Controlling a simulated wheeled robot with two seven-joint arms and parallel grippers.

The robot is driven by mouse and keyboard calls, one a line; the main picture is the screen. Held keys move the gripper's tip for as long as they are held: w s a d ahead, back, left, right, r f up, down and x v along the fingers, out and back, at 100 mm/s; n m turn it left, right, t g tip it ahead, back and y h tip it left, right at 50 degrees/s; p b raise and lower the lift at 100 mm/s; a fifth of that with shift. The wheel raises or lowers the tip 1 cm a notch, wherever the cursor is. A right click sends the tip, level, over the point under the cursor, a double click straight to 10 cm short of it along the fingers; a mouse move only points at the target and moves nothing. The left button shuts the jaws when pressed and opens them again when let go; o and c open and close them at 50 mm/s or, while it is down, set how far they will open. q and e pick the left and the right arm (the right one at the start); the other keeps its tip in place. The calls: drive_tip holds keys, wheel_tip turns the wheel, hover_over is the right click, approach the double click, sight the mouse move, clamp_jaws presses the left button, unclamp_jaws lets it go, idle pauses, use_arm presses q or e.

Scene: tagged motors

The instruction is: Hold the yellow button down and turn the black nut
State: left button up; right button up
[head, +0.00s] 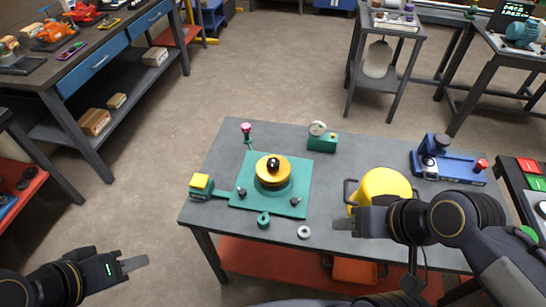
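The yellow button (201,181) is the top of a small teal box at the table's left edge. The black nut (273,163) appears to be the dark rounded piece on top of a round yellow part (272,179), which stands on a teal plate (302,174). My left gripper (146,260) is off the table, in front of and left of the button, touching nothing visible. My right gripper (336,224) is over the table's front right part, pointing left, well apart from the nut. Neither gripper shows a held object; both are seen too edge-on to tell their finger gap.
On the grey table (222,145), a yellow pot (383,183) with handles stands close behind my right gripper. A teal ring (263,220) and a grey ring (304,232) lie in front of the plate.

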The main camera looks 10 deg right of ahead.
drive_tip(key=o, duration=0.7)
drive_tip(key=shift+g, duration=0.4)
drive_tip(key=w, duration=0.2)
drive_tip(key=w+d+r, duration=0.1)
drive_tip(key=w, duration=0.5)
drive_tip(key=shift+d+r+b, duration=0.15)
drive_tip(key=shift+d+b, duration=0.1)
drive_tip(key=shift+b, duration=0.15)
drive_tip(key=shift+c, duration=0.2)
drive_tip(key=n+g+h+b, duration=0.1)
drive_tip(key=n+h+b, duration=0.1)
drive_tip(key=n+h, duration=0.15)
hover_over(274, 162)
drive_tip(key=shift+m, duration=0.25)
drive_tip(key=f, duration=1.5)
drive_tip(key=shift+s+f, duration=0.2)
drive_tip(key=shift+s, duration=0.1)
drive_tip(key=shift+w+a+f, duration=0.1)
drive_tip(key=shift+w+f, duration=0.05)
drive_tip(key=shift+f, duration=0.45)
wheel_tip(274, 162, down, 8)
drive_tip(key=b, duration=0.5)
drive_tip(key=shift+f, duration=0.15)
